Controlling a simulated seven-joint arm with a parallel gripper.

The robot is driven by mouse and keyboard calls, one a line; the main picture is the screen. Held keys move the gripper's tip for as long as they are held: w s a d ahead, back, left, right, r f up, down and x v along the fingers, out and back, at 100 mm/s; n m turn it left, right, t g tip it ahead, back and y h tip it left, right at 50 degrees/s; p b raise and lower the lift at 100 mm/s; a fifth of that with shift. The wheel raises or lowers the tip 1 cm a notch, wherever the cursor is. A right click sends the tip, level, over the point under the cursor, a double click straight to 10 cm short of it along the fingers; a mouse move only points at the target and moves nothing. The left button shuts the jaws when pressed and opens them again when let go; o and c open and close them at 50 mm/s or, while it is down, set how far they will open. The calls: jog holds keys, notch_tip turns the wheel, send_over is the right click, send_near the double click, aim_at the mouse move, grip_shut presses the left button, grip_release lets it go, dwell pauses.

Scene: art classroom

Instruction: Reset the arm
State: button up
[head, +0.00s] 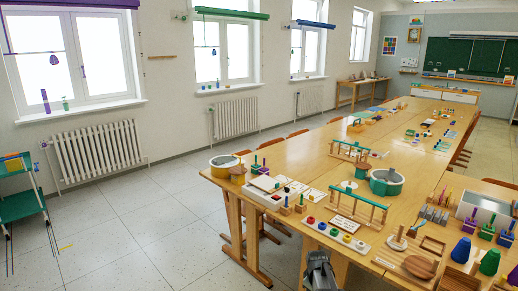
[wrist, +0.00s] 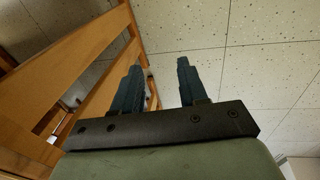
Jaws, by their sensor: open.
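My gripper (wrist: 160,78) shows in the wrist view with its two dark fingers apart and nothing between them. Behind the fingers are pale speckled floor tiles, and wooden framework rises close on the left. In the head view, a grey part of my arm shows at the bottom edge, beside the near side of the long wooden table (head: 232,187). The fingertips cannot be made out there.
The table holds pots, a green-topped wooden frame (head: 357,206), a board of coloured pieces (head: 335,236) and several small objects. Wooden furniture (wrist: 75,75) stands close left of the fingers. Open floor (head: 150,235) lies left of the table. A teal stand (head: 20,205) is far left.

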jog(key=s+a+f+m+g, duration=0.1)
jog(key=s+f+m+g, duration=0.1)
jog(key=s+f, duration=0.8)
jog(key=s+a+f+m+g, duration=0.2)
jog(key=s+f, duration=0.3)
jog(key=s, duration=0.8)
jog(key=s+a+f+m+g, duration=0.1)
jog(key=s+f+m+g, duration=0.1)
jog(key=s, duration=1.1)
jog(key=s+a+f+m+g+y, duration=0.1)
jog(key=s+f+m+g, duration=0.1)
jog(key=s, duration=1.2)
jog(key=shift+s+f+m+g, duration=0.2)
jog(key=shift+f+m+g, duration=0.2)
jog(key=shift+f, duration=0.3)
